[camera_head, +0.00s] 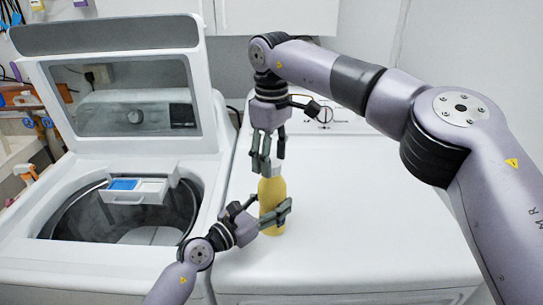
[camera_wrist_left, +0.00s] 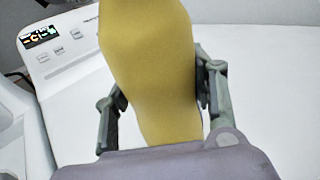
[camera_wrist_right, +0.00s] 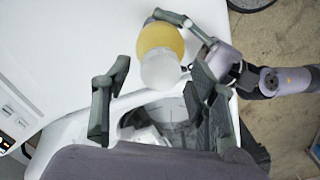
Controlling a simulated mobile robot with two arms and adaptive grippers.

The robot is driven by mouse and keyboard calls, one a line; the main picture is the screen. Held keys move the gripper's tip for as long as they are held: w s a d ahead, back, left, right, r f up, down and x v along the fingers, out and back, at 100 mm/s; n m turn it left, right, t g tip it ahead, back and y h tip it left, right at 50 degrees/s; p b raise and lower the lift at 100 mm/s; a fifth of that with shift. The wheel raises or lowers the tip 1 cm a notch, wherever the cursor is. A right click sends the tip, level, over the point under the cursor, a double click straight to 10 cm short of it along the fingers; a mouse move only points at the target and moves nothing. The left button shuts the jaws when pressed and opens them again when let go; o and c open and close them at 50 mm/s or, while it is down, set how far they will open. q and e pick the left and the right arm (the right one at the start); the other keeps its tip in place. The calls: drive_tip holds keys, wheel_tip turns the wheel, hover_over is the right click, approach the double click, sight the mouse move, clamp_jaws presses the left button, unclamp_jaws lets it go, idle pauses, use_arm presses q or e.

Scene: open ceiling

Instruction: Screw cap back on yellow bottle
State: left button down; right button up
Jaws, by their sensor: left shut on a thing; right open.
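The yellow bottle (camera_head: 271,190) stands upright on the flat top of the right-hand white machine. My left gripper (camera_head: 270,212) is shut around its lower body; in the left wrist view the yellow body (camera_wrist_left: 155,70) fills the space between the fingers. A white cap (camera_head: 274,169) shows at the bottle's top; how tightly it sits cannot be told. My right gripper (camera_head: 267,158) points down from above, open, its fingertips close to the cap. In the right wrist view the white cap (camera_wrist_right: 161,71) lies near the fingertips, with no clear contact.
The right-hand white machine top (camera_head: 370,240) is clear around the bottle. To the left stands a washing machine with its lid (camera_head: 120,95) raised and its drum (camera_head: 150,235) open. A control panel (camera_head: 345,122) runs along the back of the right-hand machine.

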drive_tip(key=shift+r, duration=2.25)
drive_tip(key=shift+c, duration=0.4)
